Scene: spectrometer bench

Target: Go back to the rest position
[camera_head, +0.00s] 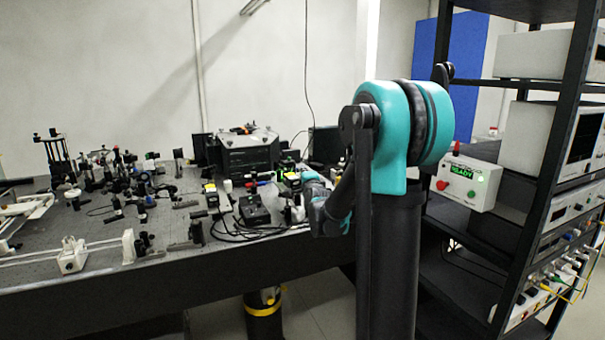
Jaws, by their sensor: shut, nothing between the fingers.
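My arm rises in the right middle of the head view, with a large teal joint at its top and a dark link hanging down from it. A lower teal and grey part of my arm is folded close in, at the right end of the bench (80,263). My gripper's fingers cannot be made out; they are hidden behind my arm or out of the picture. No held object shows.
Optical parts crowd the bench, with a dark box (248,155) at the back. A black rack (553,165) with instruments stands close on the right. A white control box (468,182) with a green READY display and a red button is beside my arm. Floor (318,308) shows below.

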